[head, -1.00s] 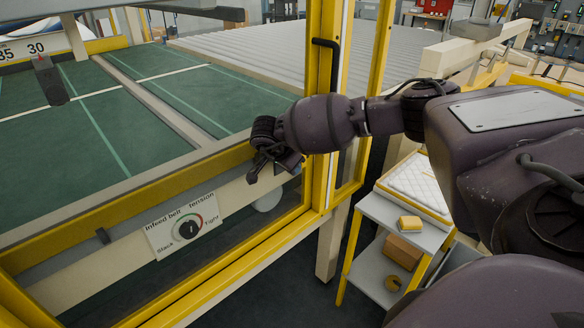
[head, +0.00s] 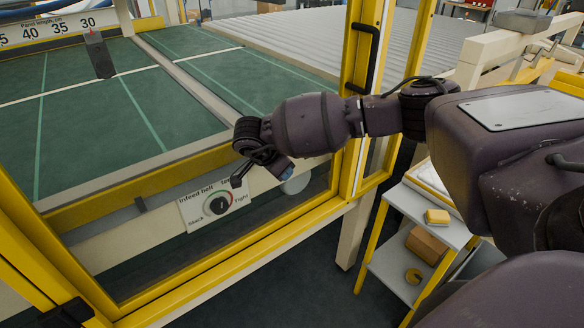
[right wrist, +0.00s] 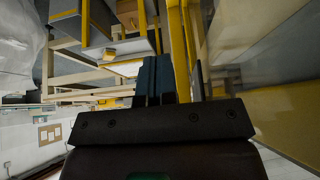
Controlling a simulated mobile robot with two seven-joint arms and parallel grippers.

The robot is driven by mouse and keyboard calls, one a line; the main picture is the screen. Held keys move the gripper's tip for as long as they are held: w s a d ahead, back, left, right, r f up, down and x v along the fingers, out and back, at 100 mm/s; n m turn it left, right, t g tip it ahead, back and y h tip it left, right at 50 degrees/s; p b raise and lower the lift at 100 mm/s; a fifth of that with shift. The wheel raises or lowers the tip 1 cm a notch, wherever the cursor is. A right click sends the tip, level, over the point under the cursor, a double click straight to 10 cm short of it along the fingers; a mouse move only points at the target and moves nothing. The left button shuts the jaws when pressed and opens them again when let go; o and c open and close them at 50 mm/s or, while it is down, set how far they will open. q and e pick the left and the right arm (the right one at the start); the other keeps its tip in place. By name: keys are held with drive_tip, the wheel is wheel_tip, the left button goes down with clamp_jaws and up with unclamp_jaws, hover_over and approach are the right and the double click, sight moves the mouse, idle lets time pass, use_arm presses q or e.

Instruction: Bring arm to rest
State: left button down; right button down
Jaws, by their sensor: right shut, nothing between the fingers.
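My right gripper (head: 284,169) is in front of the yellow-framed machine window, above and to the right of the infeed belt tension dial (head: 217,205). Its arm comes in from the right side of the head view. In the right wrist view, the two blue-grey fingers (right wrist: 156,78) lie close together, with nothing between them. The gripper looks apart from the dial, though the exact gap cannot be told. The dial plate is partly covered at its top by the gripper. I do not make out my left gripper.
The yellow frame post (head: 357,100) with a black handle (head: 367,55) stands right behind my forearm. A grey shelf cart (head: 425,218) with a yellow block, a cardboard box and a tape roll is below the arm. Green belts (head: 110,110) lie behind the frame.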

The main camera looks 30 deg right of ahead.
idle(0.5)
drive_tip(key=s+a+f+m+g+y, duration=0.1)
drive_tip(key=s+a+f+g+y, duration=0.1)
drive_tip(key=s+a+f+y, duration=0.55)
drive_tip(key=s+a+f+m+g+y, duration=0.1)
drive_tip(key=s+a+f+y, duration=0.3)
drive_tip(key=a, duration=0.7)
drive_tip(key=s+a+r+m+t+y, duration=0.2)
drive_tip(key=s+a+r+m+y, duration=0.1)
drive_tip(key=a+m+y, duration=0.35)
drive_tip(key=s+a+r+m+t+y, duration=0.2)
drive_tip(key=s+a+r+m+y, duration=0.15)
drive_tip(key=a+m+y, duration=0.3)
drive_tip(key=d+f+m+t+h, duration=0.4)
drive_tip(key=d+m+t+h, duration=0.9)
drive_tip(key=m, duration=1.2)
drive_tip(key=s+d+f+m+g+h, duration=0.3)
drive_tip(key=s+d+f+m+h, duration=0.2)
drive_tip(key=s+d+f+m, duration=0.6)
drive_tip(key=s+d+m, duration=0.1)
drive_tip(key=d+m, duration=0.1)
drive_tip(key=shift+m, duration=0.4)
